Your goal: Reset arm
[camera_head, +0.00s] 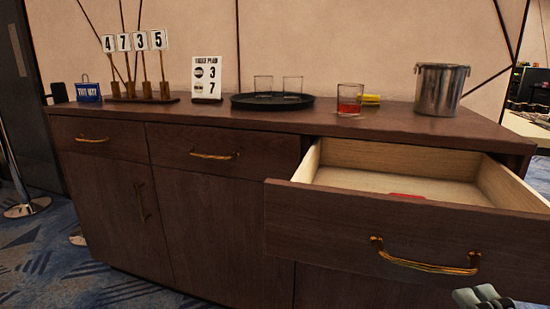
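A dark wooden sideboard (220,208) fills the middle of the head view. Its right drawer (350,220) is pulled open and shows a pale wooden inside, with a flat red object (407,196) partly hidden behind the drawer front. The brass handle (425,262) on that drawer is free. Grey finger parts of my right gripper (480,298) show at the bottom right edge, below the handle and apart from it. Most of that gripper is cut off, so its opening cannot be judged. My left gripper is not in view.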

